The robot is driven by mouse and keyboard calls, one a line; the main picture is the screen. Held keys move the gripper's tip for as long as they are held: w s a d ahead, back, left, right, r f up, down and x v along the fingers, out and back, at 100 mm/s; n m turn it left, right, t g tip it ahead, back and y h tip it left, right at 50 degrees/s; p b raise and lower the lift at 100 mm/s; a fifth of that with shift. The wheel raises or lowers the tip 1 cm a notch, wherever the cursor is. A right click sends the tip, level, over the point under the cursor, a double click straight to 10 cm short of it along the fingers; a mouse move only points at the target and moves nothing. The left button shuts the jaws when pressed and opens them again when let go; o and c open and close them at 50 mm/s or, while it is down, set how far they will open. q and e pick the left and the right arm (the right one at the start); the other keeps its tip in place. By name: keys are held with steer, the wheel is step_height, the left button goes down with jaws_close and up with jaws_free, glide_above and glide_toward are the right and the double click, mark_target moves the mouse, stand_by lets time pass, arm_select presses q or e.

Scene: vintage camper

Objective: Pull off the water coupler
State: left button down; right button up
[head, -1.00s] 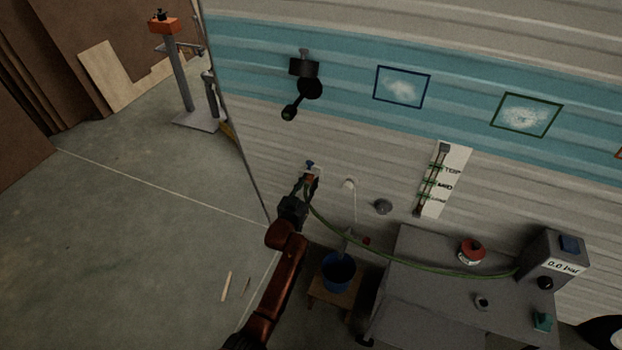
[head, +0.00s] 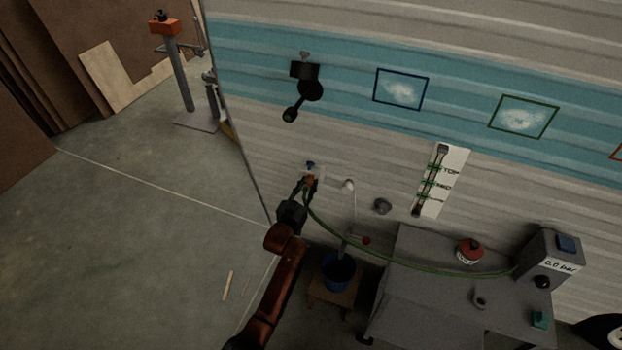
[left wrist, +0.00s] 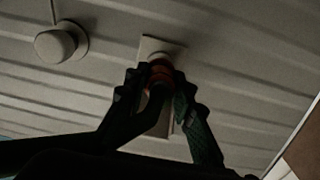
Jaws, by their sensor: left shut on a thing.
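The water coupler (head: 309,181) is a small orange-red fitting at the camper wall, with a green hose (head: 390,259) running from it to the grey pump box. In the left wrist view the orange coupler (left wrist: 160,72) sits against a pale rectangular wall plate (left wrist: 163,48). My left gripper (head: 307,190) is at the wall with its fingers shut around the coupler. The left wrist view shows the two dark fingers (left wrist: 157,88) on either side of it. Whether the coupler touches its inlet is hidden by the fingers. My right gripper is not in view.
A grey bench (head: 445,290) holds the pump box (head: 549,262) reading 0.0 bar and a red-topped tin (head: 469,251). A blue bucket (head: 339,272) on a wooden stool stands below the wall. A white knob (head: 348,184) is right of the coupler. The floor at left is mostly clear.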

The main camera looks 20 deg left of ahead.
mark_target(307, 186)
arm_select(q)
steer(key=shift+s+p, duration=0.5)
steer(key=shift+s, duration=0.25)
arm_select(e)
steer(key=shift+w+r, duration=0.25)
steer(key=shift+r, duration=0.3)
arm_select(q)
steer(key=shift+s+r+p, duration=0.25)
steer(key=shift+s+p, duration=0.7)
steer(key=shift+s, duration=0.15)
steer(key=shift+s+f+p, duration=0.1)
steer(key=shift+s+p, duration=0.45)
steer(key=shift+s, duration=0.25)
steer(key=shift+s+f, duration=0.1)
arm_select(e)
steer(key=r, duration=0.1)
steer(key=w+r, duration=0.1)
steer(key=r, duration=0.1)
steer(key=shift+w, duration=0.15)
